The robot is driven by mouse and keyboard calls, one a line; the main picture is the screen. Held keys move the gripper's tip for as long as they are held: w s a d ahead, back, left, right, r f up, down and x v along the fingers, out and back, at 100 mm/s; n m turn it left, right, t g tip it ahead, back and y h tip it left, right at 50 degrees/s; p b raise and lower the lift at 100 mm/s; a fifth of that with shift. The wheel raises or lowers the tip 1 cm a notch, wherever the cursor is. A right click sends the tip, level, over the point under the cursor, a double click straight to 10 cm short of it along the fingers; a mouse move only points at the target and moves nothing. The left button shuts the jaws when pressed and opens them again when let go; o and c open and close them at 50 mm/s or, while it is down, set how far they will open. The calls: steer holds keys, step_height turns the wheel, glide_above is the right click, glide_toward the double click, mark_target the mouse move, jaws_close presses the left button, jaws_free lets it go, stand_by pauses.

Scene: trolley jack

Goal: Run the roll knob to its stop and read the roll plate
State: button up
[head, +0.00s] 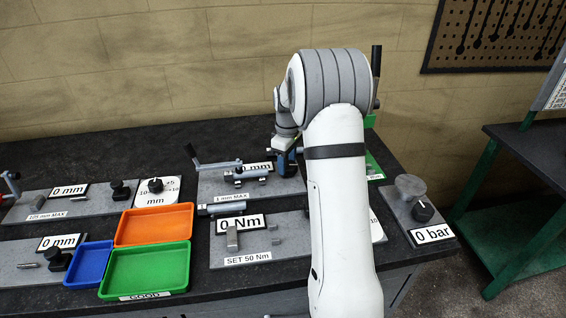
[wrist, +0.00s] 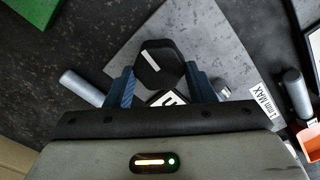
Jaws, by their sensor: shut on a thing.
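A black faceted knob (wrist: 160,64) with a white line on top sits between the two blue fingers of my gripper (wrist: 160,76) in the wrist view. The fingers are shut on its sides. In the head view my gripper (head: 287,164) is at the back right of the grey base labelled "1 mm MAX" (head: 217,187), and it hides the knob. A white plate reading "0 mm" (head: 259,167) stands on that base, its left part covered by a bar. In the wrist view only a corner of a white plate (wrist: 165,98) shows below the knob.
A crank handle (head: 212,164) rises at the left of this base. In front is a "0 Nm" station (head: 240,223); orange (head: 153,224) and green (head: 145,270) trays lie to the left. A "0 bar" station (head: 432,234) is at the right. My arm hides the bench behind it.

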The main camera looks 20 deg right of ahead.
steer(key=m, duration=0.5)
steer(key=shift+w+d+r+m, duration=0.1)
steer(key=shift+w+r+m, duration=0.1)
steer(key=shift+w+m, duration=0.1)
steer(key=m, duration=0.4)
steer(key=shift+d+m+b, duration=0.1)
steer(key=shift+m+b, duration=0.2)
steer(key=m, duration=0.5)
steer(key=shift+s+d, duration=0.1)
steer(key=m, duration=0.5)
steer(key=shift+s+m, duration=0.1)
steer(key=shift+m, duration=0.3)
steer(key=m, duration=0.5)
steer(key=shift+s+b, duration=0.1)
steer(key=shift+b, duration=0.2)
steer(key=m, duration=0.5)
steer(key=shift+s, duration=0.1)
steer(key=m, duration=0.4)
steer(key=shift+m, duration=0.3)
steer(key=shift+s+m, duration=0.1)
steer(key=shift+m, duration=2.2)
